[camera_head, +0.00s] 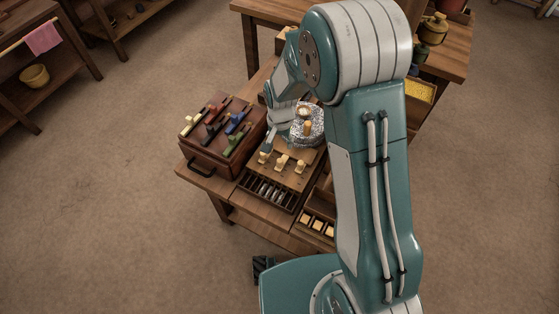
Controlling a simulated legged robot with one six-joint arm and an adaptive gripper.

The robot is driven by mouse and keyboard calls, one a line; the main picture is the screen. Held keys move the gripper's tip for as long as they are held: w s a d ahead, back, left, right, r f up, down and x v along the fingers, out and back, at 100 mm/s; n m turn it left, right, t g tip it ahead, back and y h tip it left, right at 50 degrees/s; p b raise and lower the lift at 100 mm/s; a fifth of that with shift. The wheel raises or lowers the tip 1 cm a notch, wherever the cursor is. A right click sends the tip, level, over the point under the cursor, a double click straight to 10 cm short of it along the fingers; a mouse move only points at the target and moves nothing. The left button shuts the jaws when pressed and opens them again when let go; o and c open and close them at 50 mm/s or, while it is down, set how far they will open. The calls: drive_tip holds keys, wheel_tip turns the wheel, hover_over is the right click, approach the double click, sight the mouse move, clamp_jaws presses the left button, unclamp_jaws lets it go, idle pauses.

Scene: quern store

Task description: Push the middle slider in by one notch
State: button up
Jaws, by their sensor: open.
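Three cream knobs stand in a row on a wooden slider board: a left one (263,157), a middle slider (281,161) and a right one (300,167). The board (270,176) has a dark slotted front. My gripper (273,148) is open and points down just behind the left and middle knobs. I cannot tell whether it touches either. My arm's forearm and wrist hide part of the board's back. The notches are too small to make out.
A brown box (217,160) with several coloured levers and a black handle stands left of the board. A speckled round quern (314,133) with a cream knob stands behind right. A compartment tray (318,222) lies at front right. My arm hides much of the right side.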

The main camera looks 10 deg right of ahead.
sight(280, 160)
wheel_tip(280, 160, down, 11)
drive_tip(key=shift+f, duration=0.1)
idle(0.4)
clamp_jaws()
